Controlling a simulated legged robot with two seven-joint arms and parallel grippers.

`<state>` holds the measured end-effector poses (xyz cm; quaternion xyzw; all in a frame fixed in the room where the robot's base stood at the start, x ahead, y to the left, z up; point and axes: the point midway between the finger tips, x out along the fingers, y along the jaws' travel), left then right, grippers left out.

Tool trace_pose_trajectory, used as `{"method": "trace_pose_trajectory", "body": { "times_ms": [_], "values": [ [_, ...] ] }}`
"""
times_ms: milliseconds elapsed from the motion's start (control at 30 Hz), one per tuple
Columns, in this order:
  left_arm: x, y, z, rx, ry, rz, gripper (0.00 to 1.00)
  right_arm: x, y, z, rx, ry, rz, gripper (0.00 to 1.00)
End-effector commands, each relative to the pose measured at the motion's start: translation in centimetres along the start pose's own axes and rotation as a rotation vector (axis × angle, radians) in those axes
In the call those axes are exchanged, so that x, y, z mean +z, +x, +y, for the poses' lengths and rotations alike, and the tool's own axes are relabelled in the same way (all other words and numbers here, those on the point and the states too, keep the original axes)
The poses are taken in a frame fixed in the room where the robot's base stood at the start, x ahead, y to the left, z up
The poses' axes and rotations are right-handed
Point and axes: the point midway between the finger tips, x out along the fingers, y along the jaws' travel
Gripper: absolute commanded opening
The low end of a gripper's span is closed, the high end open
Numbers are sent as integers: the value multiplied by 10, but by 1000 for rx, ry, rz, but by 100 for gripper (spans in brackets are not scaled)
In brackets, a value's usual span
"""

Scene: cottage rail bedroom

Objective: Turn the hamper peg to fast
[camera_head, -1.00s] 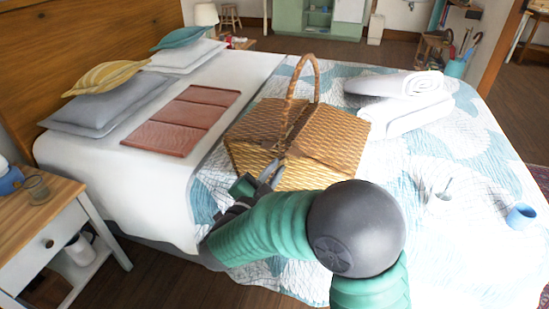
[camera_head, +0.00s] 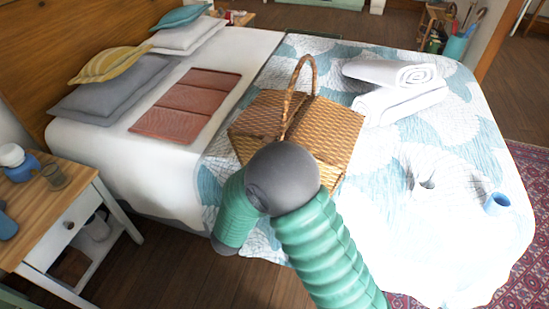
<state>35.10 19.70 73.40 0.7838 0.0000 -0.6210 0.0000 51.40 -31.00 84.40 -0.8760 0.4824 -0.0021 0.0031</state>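The wicker hamper (camera_head: 330,135) stands on the bed, with its two lids down and its arched handle (camera_head: 306,75) upright. Its near side is partly covered by my green arm, which comes in from the bottom right and bends at a grey joint in front of the hamper. The peg cannot be made out; the hamper's near face is largely hidden behind that joint. The gripper of this arm is not visible, and whether it touches the hamper cannot be told. My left gripper does not show.
Bare wood floor lies in front of the bed.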

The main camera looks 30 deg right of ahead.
Motion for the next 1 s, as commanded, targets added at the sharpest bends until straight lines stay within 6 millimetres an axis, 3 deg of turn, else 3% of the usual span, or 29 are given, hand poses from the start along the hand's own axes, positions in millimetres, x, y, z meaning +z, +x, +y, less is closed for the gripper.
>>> {"method": "trace_pose_trajectory", "body": {
  "times_ms": [533,567,700,1000],
  "values": [
    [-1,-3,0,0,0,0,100,4,-1,0,-3,-28,-8,0],
    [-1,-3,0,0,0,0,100,4,-1,0,-3,-28,-8,15],
    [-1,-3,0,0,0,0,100,2,-1,0,-2,-26,-5,33],
    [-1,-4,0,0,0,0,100,1,-2,0,-2,-23,-2,33]
  ]
}}
